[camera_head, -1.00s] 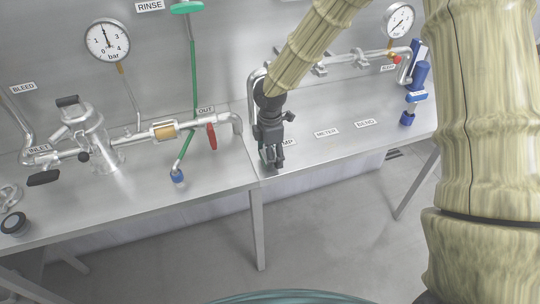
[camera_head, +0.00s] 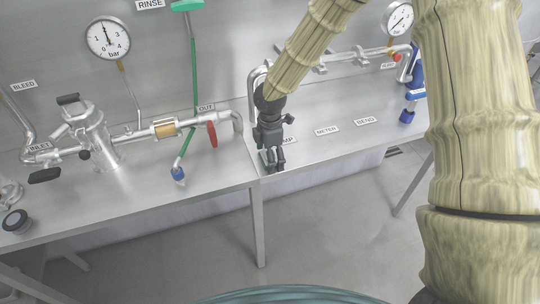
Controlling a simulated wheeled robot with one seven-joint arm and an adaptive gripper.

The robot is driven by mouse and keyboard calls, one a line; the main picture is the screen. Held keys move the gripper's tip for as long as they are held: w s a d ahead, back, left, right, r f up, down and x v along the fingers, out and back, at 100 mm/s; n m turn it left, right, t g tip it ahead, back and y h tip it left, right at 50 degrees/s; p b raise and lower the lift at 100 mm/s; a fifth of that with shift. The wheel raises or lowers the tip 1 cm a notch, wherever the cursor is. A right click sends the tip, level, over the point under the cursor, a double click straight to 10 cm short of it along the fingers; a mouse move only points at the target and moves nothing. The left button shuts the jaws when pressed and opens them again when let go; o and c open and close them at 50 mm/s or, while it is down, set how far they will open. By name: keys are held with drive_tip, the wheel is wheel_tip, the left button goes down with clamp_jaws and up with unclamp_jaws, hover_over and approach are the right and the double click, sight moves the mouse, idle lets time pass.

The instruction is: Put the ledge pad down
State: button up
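My gripper (camera_head: 272,164) points down at the front edge of the steel ledge (camera_head: 225,172), near the middle of the picture and just above the table leg. Its fingertips are low at the ledge surface. The fingers are small and dark here, so I cannot tell how far apart they are or whether they touch the ledge. No pad can be clearly made out in or under the gripper; the gripper itself hides that spot. A dark round piece with a grey face (camera_head: 16,221) sits on the ledge at the far left.
Left of my gripper stand a red-handled valve (camera_head: 212,133), a green hose with a blue end (camera_head: 178,174) and a steel strainer (camera_head: 98,135). A pipe (camera_head: 253,90) rises behind the gripper.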

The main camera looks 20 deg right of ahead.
drive_tip(key=shift+r, duration=0.1)
wheel_tip(320, 180, up, 12)
drive_tip(key=shift+r+b, duration=0.1)
drive_tip(key=shift+b, duration=0.7)
drive_tip(key=shift+s, duration=0.1)
